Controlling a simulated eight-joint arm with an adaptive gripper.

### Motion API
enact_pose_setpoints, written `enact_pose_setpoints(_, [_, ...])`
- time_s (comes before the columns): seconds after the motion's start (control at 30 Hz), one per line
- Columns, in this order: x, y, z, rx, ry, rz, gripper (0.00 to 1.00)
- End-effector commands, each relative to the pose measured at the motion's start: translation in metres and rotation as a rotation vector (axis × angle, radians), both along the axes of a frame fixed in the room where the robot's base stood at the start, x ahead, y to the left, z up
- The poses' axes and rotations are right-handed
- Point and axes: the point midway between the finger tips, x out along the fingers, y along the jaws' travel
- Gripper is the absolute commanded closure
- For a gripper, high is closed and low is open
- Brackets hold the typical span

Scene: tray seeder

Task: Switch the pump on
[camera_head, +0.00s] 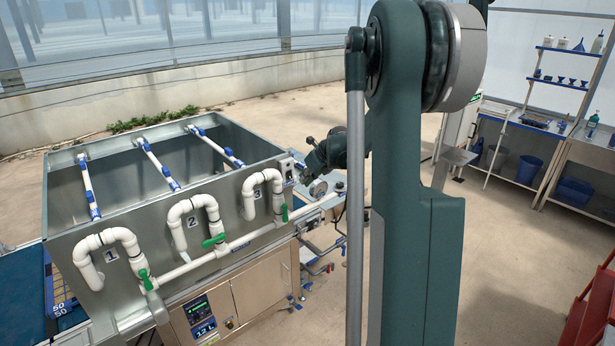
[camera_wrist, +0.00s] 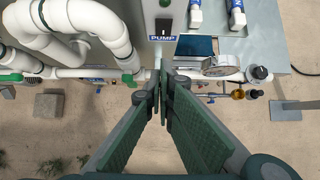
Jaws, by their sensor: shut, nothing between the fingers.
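The pump switch (camera_wrist: 164,26) is a small black switch above a blue "PUMP" label (camera_wrist: 163,38) in the wrist view. A green round part (camera_wrist: 165,3) sits above it at the top edge. In the head view the switch plate (camera_head: 288,172) is on the right end of the grey tank's front wall. My gripper (camera_wrist: 163,74) is shut and empty, its fingertips below the label in the wrist picture and apart from the switch as far as I can tell. In the head view my gripper (camera_head: 304,166) is small, just right of the plate. The switch's position is unclear.
The grey metal tank (camera_head: 150,245) carries white pipe loops numbered 1 to 3, with green valve handles (camera_head: 213,241). A round gauge (camera_wrist: 218,66) and pipe fittings lie right of my fingers. A cabinet with a lit display (camera_head: 200,313) stands below.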

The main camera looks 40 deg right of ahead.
Motion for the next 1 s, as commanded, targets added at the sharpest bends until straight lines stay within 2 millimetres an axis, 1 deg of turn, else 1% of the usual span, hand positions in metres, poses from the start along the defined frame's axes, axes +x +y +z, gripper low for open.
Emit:
enact_pose_setpoints(0.37, [0.026, 0.001, -0.034, 0.0, 0.001, 0.002, 1.0])
enact_pose_setpoints(0.5, [0.043, 0.0, -0.034, 0.0, 0.001, 0.001, 1.0])
enact_pose_setpoints(0.7, [0.059, 0.0, -0.036, 0.001, 0.0, 0.001, 1.0])
enact_pose_setpoints(0.8, [0.063, 0.0, -0.036, 0.0, 0.0, 0.001, 1.0])
enact_pose_setpoints(1.0, [0.065, 0.0, -0.037, 0.001, 0.0, 0.001, 1.0])
